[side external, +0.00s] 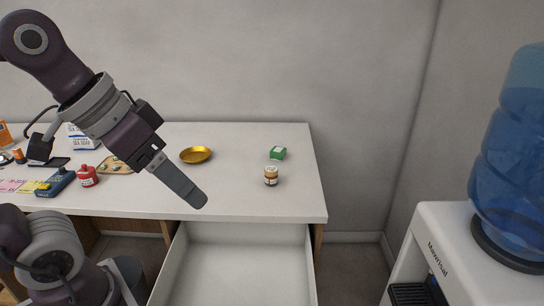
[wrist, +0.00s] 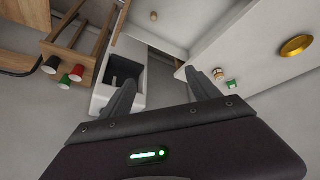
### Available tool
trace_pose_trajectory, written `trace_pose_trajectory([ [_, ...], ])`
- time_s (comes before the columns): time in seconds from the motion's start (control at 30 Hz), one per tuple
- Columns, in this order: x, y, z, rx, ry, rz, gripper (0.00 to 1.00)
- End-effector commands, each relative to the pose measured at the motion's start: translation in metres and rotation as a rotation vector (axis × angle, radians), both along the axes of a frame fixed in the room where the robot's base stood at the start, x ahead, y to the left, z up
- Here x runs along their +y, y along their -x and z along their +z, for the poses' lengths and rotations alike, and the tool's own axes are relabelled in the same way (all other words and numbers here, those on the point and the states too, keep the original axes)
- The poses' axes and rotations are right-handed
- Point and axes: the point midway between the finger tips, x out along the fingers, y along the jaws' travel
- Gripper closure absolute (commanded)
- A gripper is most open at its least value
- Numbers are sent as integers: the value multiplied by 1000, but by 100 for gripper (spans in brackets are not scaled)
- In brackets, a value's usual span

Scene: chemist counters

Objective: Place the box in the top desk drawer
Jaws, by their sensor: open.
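The small green box (side external: 277,153) lies on the white desk top near its back right, behind a small brown jar. It also shows in the wrist view (wrist: 232,84) at the right. The desk drawer (side external: 238,268) is pulled out below the front edge of the desk, and the part of its inside in view is empty. My gripper (side external: 198,202) is above the desk's front edge, left of the box and well apart from it. In the wrist view my gripper (wrist: 160,92) has its two fingers spread wide with nothing between them.
A brown jar (side external: 271,175) stands in front of the box, and a gold dish (side external: 196,154) is to the left. A red bottle (side external: 87,176) and a blue device (side external: 55,182) are on the left of the desk. A water dispenser (side external: 440,228) stands at the right.

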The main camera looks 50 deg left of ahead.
Motion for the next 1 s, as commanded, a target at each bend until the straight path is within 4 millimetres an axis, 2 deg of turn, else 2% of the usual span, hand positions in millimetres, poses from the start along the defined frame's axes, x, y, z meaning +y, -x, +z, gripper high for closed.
trace_pose_trajectory([
  [0.07,-9,-61,23,-21,91,-15,29],
  [0.1,-9,-101,34,-49,137,-16,29],
  [0.13,-7,-132,40,-73,165,-11,29],
  [0.17,-1,-164,44,-98,189,0,29],
  [0.2,9,-208,46,-134,213,20,29],
  [0.27,34,-272,39,-188,228,65,29],
  [0.3,56,-314,28,-221,223,103,29],
  [0.37,95,-369,2,-264,195,165,29],
  [0.4,124,-401,-23,-285,165,209,29],
  [0.47,167,-438,-65,-304,107,272,29],
  [0.5,194,-455,-95,-308,64,310,29],
  [0.6,249,-476,-165,-296,-37,382,29],
  [0.7,281,-479,-213,-275,-102,423,29],
  [0.8,295,-478,-234,-262,-132,439,29],
  [1.0,301,-487,-247,-263,-136,440,29],
])
